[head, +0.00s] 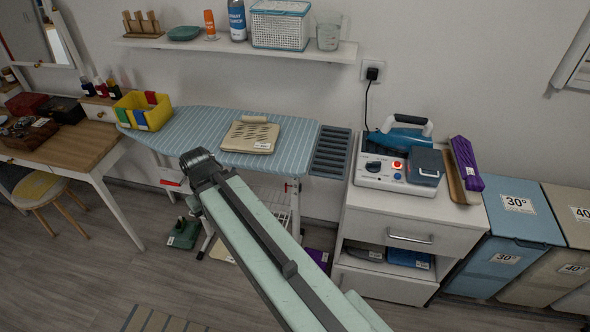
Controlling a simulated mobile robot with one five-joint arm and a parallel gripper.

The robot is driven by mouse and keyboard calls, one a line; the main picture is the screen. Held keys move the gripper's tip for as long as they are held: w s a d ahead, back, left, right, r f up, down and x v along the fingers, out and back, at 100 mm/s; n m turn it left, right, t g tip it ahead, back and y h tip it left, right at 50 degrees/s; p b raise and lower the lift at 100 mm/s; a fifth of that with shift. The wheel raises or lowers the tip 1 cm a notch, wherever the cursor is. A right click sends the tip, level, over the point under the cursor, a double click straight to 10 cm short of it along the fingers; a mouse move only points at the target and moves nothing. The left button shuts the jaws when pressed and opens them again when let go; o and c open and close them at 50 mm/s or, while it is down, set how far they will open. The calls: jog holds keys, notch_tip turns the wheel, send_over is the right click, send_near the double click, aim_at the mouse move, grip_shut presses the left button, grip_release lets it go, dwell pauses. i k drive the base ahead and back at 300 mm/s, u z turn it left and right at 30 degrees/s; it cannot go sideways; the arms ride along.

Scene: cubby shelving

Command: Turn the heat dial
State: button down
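The heat dial (373,166) is a small black knob on the left of the front panel of a white ironing station (385,180). A lit red round button (397,165) sits to its right. The station stands on a white drawer cabinet, right of the ironing board. A blue and white iron (403,136) rests on top at the back. My mint-green arm reaches from the lower right to a dark joint left of the station, apart from the dial. My gripper's fingers do not show. The dial's pointer direction is too small to tell.
A grey-blue container (426,167) sits at the station's right front, with a purple bundle (466,163) beyond it. The striped ironing board (195,128) holds a folded beige cloth (250,137). A black cord runs from the wall socket (372,72). Laundry bins (506,240) stand right.

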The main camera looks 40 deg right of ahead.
aim_at(372, 167)
jog(key=z, duration=3.8)
jog(key=k, duration=0.6)
jog(key=u, duration=1.5)
jog(key=i, duration=0.5)
jog(key=u, duration=0.1)
